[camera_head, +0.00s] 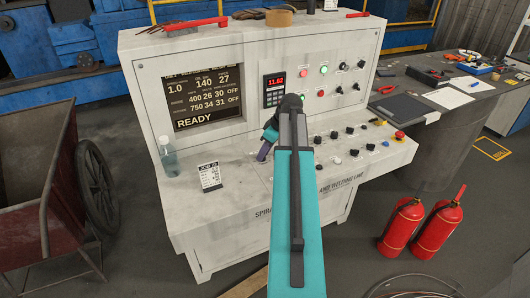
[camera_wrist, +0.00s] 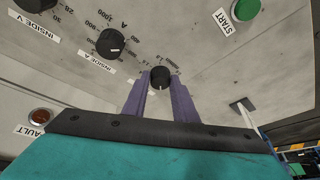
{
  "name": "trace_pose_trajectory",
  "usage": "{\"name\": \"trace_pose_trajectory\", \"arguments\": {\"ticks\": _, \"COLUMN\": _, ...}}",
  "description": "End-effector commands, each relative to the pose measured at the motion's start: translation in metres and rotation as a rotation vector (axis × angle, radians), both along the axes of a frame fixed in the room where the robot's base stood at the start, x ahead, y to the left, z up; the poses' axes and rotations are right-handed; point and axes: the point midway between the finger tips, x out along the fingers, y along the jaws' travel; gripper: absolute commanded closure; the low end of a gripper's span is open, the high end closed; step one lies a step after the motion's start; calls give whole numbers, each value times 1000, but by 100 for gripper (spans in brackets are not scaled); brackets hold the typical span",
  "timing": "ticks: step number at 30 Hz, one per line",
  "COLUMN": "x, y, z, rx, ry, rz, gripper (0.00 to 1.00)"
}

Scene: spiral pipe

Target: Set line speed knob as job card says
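The grey control console (camera_head: 235,205) carries a row of black knobs on its sloped panel. My gripper (camera_head: 262,150) is over the left part of that panel, partly hidden by my arm. In the wrist view my purple fingers (camera_wrist: 160,84) stand on either side of a black knob (camera_wrist: 160,78) with a dial scale. Its white mark points down in the picture. Its label is hidden, and I cannot tell whether the fingers press on it. The job card (camera_head: 209,176) stands on the console's left; its small print is unreadable. The screen (camera_head: 203,92) shows READY.
In the wrist view the INSIDE A knob (camera_wrist: 110,42) is left of the fingers and the green START button (camera_wrist: 246,9) is upper right. Fire extinguishers (camera_head: 402,225) stand on the floor at right.

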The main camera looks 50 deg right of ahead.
Motion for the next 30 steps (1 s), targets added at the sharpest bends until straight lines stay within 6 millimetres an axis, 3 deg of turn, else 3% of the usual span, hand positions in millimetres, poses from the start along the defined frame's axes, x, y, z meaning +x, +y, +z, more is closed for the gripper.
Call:
{"name": "trace_pose_trajectory", "arguments": {"ticks": 8, "x": 0, "y": -1, "z": -1, "rx": 3, "ry": 2, "rz": 42, "gripper": 97}}
{"name": "trace_pose_trajectory", "arguments": {"ticks": 22, "x": 2, "y": -3, "z": -1, "rx": 4, "ry": 1, "rz": 316, "gripper": 97}}
{"name": "trace_pose_trajectory", "arguments": {"ticks": 30, "x": 1, "y": -2, "z": 0, "rx": 5, "ry": 1, "rz": 366, "gripper": 97}}
